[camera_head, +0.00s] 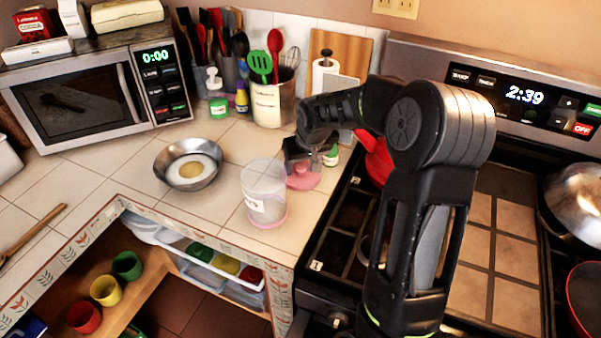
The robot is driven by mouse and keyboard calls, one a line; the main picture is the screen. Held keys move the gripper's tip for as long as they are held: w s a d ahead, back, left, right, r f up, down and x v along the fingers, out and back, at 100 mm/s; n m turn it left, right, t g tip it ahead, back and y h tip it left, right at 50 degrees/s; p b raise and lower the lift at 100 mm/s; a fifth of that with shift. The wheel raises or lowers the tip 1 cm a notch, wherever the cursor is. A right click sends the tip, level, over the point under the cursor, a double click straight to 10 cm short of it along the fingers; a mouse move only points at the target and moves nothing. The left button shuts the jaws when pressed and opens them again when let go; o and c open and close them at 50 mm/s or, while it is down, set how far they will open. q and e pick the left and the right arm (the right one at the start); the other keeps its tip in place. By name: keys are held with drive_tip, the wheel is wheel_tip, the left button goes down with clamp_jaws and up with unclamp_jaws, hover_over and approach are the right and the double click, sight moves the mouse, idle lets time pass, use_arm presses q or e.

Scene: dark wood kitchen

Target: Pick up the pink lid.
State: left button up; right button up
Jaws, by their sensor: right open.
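The pink lid (303,180) lies on the white tiled counter, near the edge beside the stove. It has a raised knob in its middle. My right gripper (302,163) is open and points down just above and behind the lid; its fingers partly hide the lid's far side. I cannot tell whether the fingertips touch the lid or stand around its knob. A clear canister (264,190) with a pink base stands open just left of the lid. My left gripper is not in view.
A metal bowl (188,163) stands left of the canister. A red kettle (376,160) on the stove is close to my right arm. Bare tiles lie between bowl and microwave (85,88).

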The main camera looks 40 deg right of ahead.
sight(301, 168)
clamp_jaws()
idle(0.4)
drive_tip(key=shift+r, duration=0.1)
wheel_tip(301, 168, up, 10)
drive_tip(key=b, duration=0.1)
idle(0.5)
idle(0.5)
